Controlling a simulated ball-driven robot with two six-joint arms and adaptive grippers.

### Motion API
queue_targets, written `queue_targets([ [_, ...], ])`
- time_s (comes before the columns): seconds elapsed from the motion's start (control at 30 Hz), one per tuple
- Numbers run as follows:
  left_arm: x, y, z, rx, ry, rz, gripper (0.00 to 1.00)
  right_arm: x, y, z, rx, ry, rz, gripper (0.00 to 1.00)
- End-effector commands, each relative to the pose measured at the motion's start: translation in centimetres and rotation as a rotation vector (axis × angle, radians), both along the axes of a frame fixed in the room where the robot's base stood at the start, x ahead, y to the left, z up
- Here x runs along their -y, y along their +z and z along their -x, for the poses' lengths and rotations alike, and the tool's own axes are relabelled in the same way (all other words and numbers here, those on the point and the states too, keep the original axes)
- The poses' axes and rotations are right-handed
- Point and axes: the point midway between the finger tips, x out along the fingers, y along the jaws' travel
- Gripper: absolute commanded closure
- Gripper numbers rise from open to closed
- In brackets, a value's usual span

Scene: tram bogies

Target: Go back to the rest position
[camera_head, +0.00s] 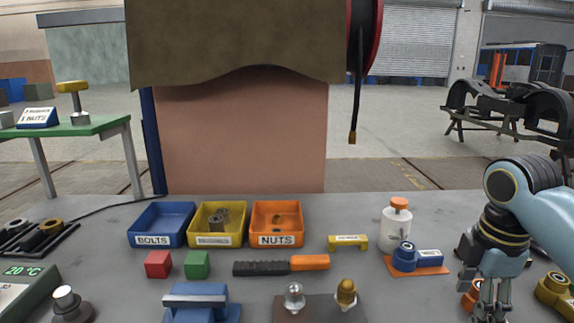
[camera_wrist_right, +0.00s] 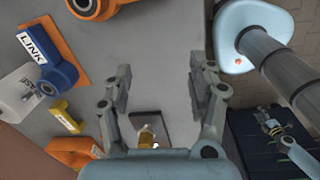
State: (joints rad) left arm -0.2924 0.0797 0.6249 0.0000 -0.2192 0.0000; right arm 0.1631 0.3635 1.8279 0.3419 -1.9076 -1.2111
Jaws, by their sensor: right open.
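My right gripper (camera_head: 490,312) hangs at the bottom right of the head view, fingers pointing down. In the right wrist view the right gripper (camera_wrist_right: 160,72) has its two fingers wide apart, with only bare grey worktop between the tips. It holds nothing. My left gripper is outside the head view. In the right wrist view a small gripper on a pale blue arm, my left gripper (camera_wrist_right: 268,126), shows at the lower right; its fingers are too small to read.
Near my right gripper are an orange part (camera_head: 470,296), a yellow part (camera_head: 555,290) and a blue link part (camera_head: 404,257) on an orange plate.

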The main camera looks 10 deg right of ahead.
Motion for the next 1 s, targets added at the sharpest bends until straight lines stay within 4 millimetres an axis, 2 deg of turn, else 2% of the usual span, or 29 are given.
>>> queue_targets([
  [0.1, 0.0, 0.0, 0.6, -0.009, 0.0, 0.0, 0.6, -1.8, -1.6, 2.6, 0.032, -0.134, -0.008, 0.42],
  [0.3, 0.0, -0.1, 1.2, -0.017, 0.0, -0.001, 0.6, -4.6, -3.1, 7.5, 0.109, -0.422, -0.038, 0.42],
  [0.6, 0.0, -0.1, 1.1, -0.016, 0.0, 0.0, 0.6, -7.3, -2.6, 14.1, 0.215, -0.851, -0.121, 0.42],
  [0.9, 0.0, -0.1, 0.9, -0.013, 0.0, 0.0, 0.6, -8.4, -0.4, 18.8, 0.291, -1.194, -0.203, 0.42],
  [1.0, 0.0, -0.8, 0.8, -0.011, 0.0, 0.0, 0.6, -8.1, -3.6, 17.9, 0.282, -1.195, -0.194, 0.42],
])
